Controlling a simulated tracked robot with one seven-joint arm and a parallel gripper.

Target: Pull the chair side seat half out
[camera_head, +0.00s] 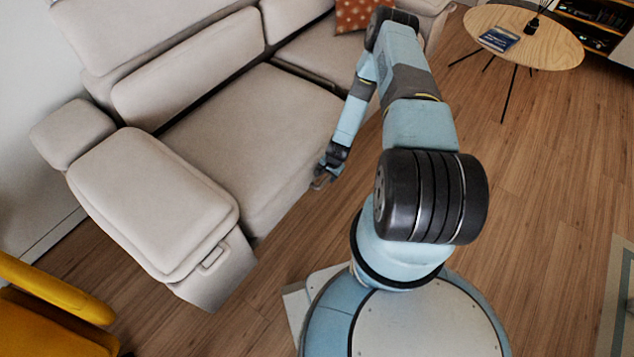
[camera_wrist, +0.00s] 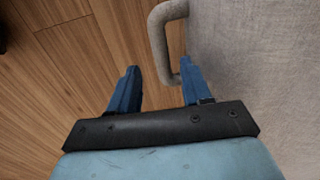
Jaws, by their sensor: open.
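The pale beige sofa fills the left of the head view. Its seat (camera_head: 255,130) nearest the yellow chair appears pushed in, between the near armrest and the neighbouring seat. My gripper (camera_head: 322,181) is low at the front of this seat. In the wrist view, a grey bar handle (camera_wrist: 159,40) stands off a fabric front (camera_wrist: 265,60). My open gripper (camera_wrist: 157,74) has one finger on each side of the bar's end, the right finger on the fabric side. I see no grip on it. The fingertips are too small to judge in the head view.
The near armrest block (camera_head: 150,200) carries another handle (camera_head: 212,258). A yellow chair (camera_head: 50,310) stands at lower left. A round wooden table (camera_head: 545,45) with a blue book (camera_head: 499,38) is at upper right. Wooden floor (camera_head: 540,200) is clear on the right.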

